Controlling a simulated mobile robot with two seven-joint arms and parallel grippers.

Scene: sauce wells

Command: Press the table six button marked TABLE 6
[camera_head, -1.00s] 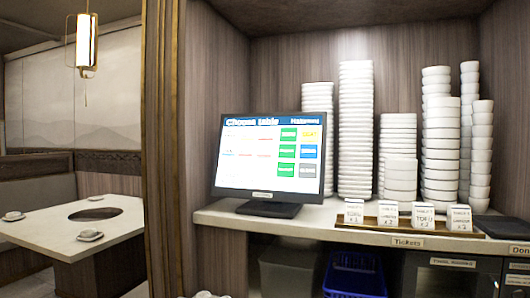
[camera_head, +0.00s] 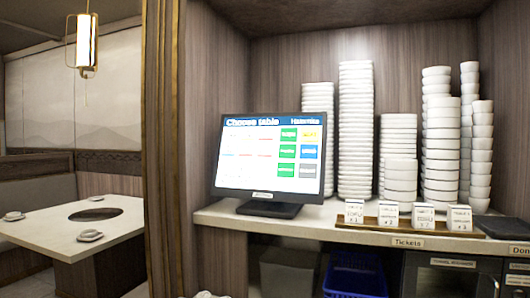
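A black-framed touchscreen (camera_head: 268,155) stands on the shelf, showing a "Choose table" page. Its right part has green, yellow, blue and grey blocks in rows; fainter text and red marks lie to their left. The lettering on the blocks is too small to read, so I cannot tell which one is marked TABLE 6. Neither of my grippers is clearly in view. A small pale shape shows at the bottom edge below the screen, too little to identify.
Tall stacks of white bowls (camera_head: 355,130) stand right of the screen. Several ticket cards sit on a wooden tray (camera_head: 375,226) at the shelf's front. A blue basket (camera_head: 354,275) is below. A wooden post (camera_head: 166,150) and a dining table (camera_head: 50,238) are at left.

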